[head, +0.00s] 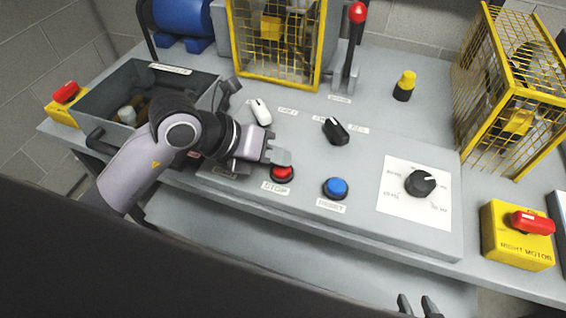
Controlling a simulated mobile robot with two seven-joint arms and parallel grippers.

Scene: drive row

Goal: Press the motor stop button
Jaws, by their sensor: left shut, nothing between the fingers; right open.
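A red button (282,174) in a black collar sits on the grey sloped panel (235,183), with a STOP label below it. My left gripper (282,158) is shut and empty. Its fingertips are right at the far edge of this red button and overlap it in the picture; I cannot tell whether they touch it. My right gripper (418,306) shows only as two dark, parted fingertips at the bottom edge, open and well away from the panel.
A blue button (336,187), a black knob (420,183), a black switch (335,130) and a white switch (261,111) share the panel. A yellow box (516,248) with a red handle stands right. An open grey bin (100,84) stands left. Yellow cages (278,40) stand behind.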

